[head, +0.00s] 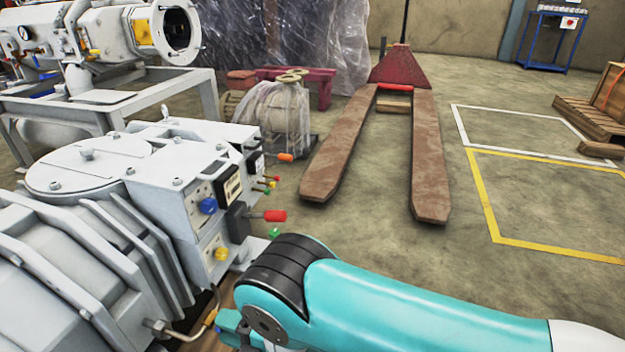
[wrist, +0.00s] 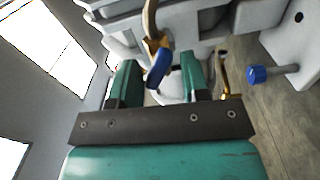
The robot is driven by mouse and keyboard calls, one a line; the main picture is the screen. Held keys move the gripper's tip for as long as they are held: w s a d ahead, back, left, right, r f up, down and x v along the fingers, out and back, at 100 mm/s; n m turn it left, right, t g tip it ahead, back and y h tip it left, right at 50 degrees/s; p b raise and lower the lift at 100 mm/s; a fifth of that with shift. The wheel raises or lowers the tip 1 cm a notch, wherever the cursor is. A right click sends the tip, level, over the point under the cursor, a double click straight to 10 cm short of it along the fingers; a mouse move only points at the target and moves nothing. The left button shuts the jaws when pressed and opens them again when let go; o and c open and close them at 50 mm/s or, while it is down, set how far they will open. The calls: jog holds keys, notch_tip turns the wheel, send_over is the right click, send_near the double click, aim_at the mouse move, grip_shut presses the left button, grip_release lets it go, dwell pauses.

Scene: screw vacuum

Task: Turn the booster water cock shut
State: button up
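In the wrist view, my gripper (wrist: 158,75) has two teal fingers spread apart. A blue-handled cock with a brass body, which looks like the booster water cock (wrist: 159,69), shows in the gap between them. Its blue lever is tilted, and I see space between it and each finger. I cannot tell whether the lever is as deep as the fingertips. In the head view my teal arm reaches low beside the grey machine (head: 90,260); the gripper end is mostly hidden at the bottom edge.
A blue knob (wrist: 257,74) on a grey stub is right of the fingers in the wrist view. In the head view, a red handle (head: 275,216), a blue knob (head: 208,205) and a yellow knob (head: 221,253) stick out near my arm. A pallet jack (head: 430,160) stands beyond on open floor.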

jog(key=p+v, duration=1.6)
jog(key=p, duration=0.8)
jog(key=w+a+r+m+t+h+b, duration=0.1)
jog(key=w+r+m+t+h, duration=0.25)
jog(key=w, duration=0.45)
jog(key=w+r+m+t+h+b, duration=0.1)
jog(key=w+r+m+t+h, duration=0.15)
jog(key=w+r+m, duration=0.45)
jog(key=w+d+r+m+h, duration=0.2)
jog(key=w+r+m+h, duration=0.1)
jog(key=w, duration=0.3)
jog(key=w+d+r+m+t+h+b, duration=0.1)
jog(key=w+d+r+m+h, duration=0.1)
jog(key=w+r, duration=0.3)
jog(key=shift+w+d+r+m+h, duration=0.2)
jog(key=shift+w+m+h, duration=0.45)
jog(key=shift+w, duration=0.4)
